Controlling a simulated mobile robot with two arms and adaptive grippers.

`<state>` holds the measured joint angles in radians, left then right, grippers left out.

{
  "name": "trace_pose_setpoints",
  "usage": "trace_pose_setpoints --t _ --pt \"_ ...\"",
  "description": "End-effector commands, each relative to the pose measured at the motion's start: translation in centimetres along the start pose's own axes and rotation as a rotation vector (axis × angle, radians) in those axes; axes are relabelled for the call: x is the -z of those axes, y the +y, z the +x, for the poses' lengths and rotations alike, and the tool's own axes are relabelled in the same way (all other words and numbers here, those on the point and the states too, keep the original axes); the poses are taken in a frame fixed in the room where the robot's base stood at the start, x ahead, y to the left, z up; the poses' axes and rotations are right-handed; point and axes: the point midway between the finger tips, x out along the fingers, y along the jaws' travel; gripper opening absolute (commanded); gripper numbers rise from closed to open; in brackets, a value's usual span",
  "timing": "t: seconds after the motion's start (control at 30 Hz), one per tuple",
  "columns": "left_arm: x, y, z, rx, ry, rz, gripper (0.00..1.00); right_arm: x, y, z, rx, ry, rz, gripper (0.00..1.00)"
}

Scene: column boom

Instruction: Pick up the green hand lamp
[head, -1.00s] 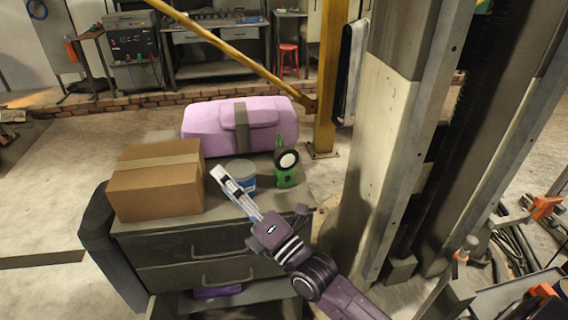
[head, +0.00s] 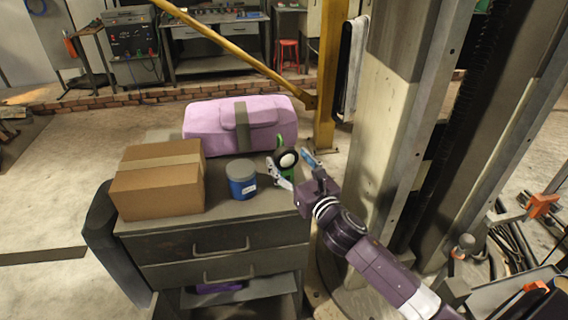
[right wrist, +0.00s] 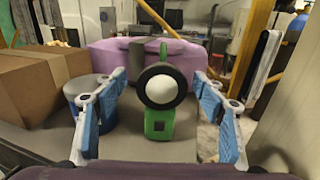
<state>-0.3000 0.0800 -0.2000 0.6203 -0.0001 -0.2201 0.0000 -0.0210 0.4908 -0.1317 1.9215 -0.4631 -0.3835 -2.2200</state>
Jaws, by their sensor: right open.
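The green hand lamp (right wrist: 160,122) stands upright on the drawer cabinet's top, its round black-rimmed white lens facing the right wrist camera. In the head view the lamp (head: 287,159) is partly hidden by my right gripper (head: 292,167). In the right wrist view my right gripper (right wrist: 160,115) is open, with one blue-padded finger on each side of the lamp and a gap to it on both sides. The fingers hold nothing. My left gripper is not in view.
A blue can with a grey lid (head: 241,179) stands left of the lamp, close to the left finger. A cardboard box (head: 157,180) is further left. A pink bag (head: 213,122) lies behind. The cabinet (head: 222,226) has a concrete column (head: 377,150) to its right.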

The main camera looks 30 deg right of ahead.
Motion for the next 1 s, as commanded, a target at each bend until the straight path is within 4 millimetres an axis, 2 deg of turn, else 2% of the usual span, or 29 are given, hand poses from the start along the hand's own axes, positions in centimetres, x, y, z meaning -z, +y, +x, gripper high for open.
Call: trace_pose_setpoints --t 0.1,0.3,0.63,1.0 --pt "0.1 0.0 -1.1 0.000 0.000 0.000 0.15 -0.5 -0.4 1.7 0.002 0.000 0.004 0.64" --pt "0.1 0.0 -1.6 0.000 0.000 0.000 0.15 -0.2 -0.4 3.9 0.000 0.000 0.003 0.64" --pt "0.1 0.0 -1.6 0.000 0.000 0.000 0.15 -0.1 -0.3 4.3 -0.002 0.000 0.003 0.63" --pt "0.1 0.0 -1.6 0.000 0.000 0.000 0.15 -0.1 -0.3 4.2 -0.002 0.000 0.002 0.22"
